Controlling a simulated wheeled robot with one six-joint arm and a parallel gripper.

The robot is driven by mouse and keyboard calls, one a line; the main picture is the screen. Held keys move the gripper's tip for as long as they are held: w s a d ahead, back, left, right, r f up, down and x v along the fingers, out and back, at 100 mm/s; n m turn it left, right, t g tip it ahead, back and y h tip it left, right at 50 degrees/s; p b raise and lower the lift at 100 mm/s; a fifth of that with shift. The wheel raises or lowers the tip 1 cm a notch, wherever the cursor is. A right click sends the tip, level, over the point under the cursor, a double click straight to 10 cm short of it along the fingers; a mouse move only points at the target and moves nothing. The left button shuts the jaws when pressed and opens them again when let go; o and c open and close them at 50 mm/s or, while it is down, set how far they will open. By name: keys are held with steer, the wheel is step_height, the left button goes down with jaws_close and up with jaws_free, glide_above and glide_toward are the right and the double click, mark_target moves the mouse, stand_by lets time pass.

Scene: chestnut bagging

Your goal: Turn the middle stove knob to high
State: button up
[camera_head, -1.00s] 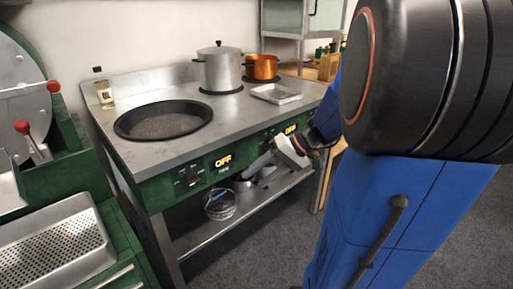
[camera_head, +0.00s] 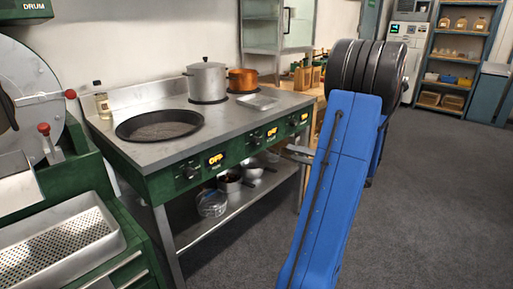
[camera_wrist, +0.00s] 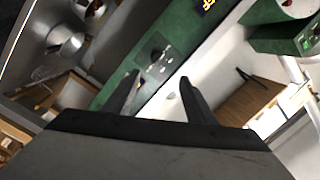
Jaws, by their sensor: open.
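The stove (camera_head: 120,160) has a green front panel with three dark knobs and lit displays. The middle knob (camera_head: 256,140) is in clear sight in the head view, beside a display (camera_head: 272,132) whose text is too small to read surely. My gripper (camera_head: 297,153) is to the right of that knob and lower, apart from the panel, partly hidden by my blue arm. In the wrist view my gripper (camera_wrist: 160,78) is open and empty, fingers toward the green panel. A dark knob (camera_wrist: 155,50) shows just beyond the fingertips; I cannot tell which knob it is.
The left knob (camera_head: 190,171) and right knob (camera_head: 293,121) flank the middle one. A wide pan (camera_head: 160,124), a steel pot (camera_head: 207,80) and an orange pot (camera_head: 242,79) stand on top. Pots and a glass bowl (camera_head: 212,203) lie on the lower shelf. The floor (camera_head: 430,210) at right is clear.

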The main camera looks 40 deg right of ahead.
mark_target(261, 142)
steer(key=x, duration=1.6)
steer(key=shift+w+d, duration=0.3)
steer(key=shift+w, duration=0.2)
steer(key=c, duration=1)
steer(key=shift+c, duration=0.2)
